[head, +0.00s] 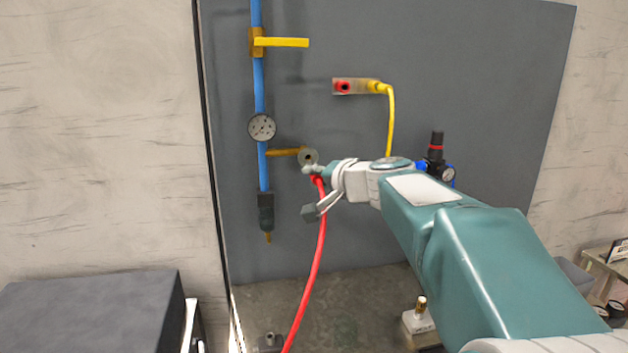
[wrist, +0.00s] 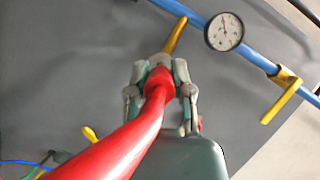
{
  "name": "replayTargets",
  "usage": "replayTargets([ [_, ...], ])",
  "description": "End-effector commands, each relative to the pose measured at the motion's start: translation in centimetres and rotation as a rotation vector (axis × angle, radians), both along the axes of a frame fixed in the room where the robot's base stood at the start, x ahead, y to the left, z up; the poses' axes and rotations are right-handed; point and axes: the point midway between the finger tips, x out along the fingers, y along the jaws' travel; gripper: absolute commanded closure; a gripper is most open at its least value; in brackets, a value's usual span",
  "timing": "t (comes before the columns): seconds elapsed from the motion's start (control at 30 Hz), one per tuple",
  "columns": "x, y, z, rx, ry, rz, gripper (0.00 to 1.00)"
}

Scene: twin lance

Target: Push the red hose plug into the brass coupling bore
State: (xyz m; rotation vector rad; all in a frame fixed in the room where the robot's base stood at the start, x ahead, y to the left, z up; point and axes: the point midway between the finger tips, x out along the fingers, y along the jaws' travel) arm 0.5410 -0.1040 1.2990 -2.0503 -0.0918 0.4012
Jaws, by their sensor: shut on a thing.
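My gripper (head: 313,172) is shut on the red hose plug (head: 317,180) at the top end of the red hose. In the wrist view the gripper (wrist: 160,80) has a finger on each side of the plug (wrist: 158,78). The round coupling (head: 308,157), with a small dark bore, sits at the end of a brass branch pipe (head: 284,152). In the head view the plug is just below the coupling. In the wrist view the branch pipe (wrist: 176,36) runs behind the gripper, which hides the coupling. I cannot tell whether plug and coupling touch.
A blue pipe (head: 257,90) carries a gauge (head: 262,127) and a yellow-handled valve (head: 282,42). A plate above holds a red-ringed socket (head: 343,87) and a yellow hose (head: 391,120). A black-and-blue regulator (head: 436,158) is behind my arm. The red hose (head: 312,265) hangs down.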

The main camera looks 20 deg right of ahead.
Motion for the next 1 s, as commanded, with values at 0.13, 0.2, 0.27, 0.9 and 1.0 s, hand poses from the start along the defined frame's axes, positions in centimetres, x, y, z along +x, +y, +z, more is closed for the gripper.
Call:
replayTargets([
  [0.13,1.3,-0.5,-0.1,0.002,0.001,0.0,1.0],
  [0.2,1.9,-0.6,0.0,0.002,0.0,0.0,1.0],
  [0.27,2.4,-0.6,-0.1,0.002,0.001,0.0,1.0],
  [0.9,3.8,-0.8,0.0,0.001,0.0,0.0,1.0],
  [1.0,3.8,-0.8,0.0,0.001,0.0,0.0,1.0],
])
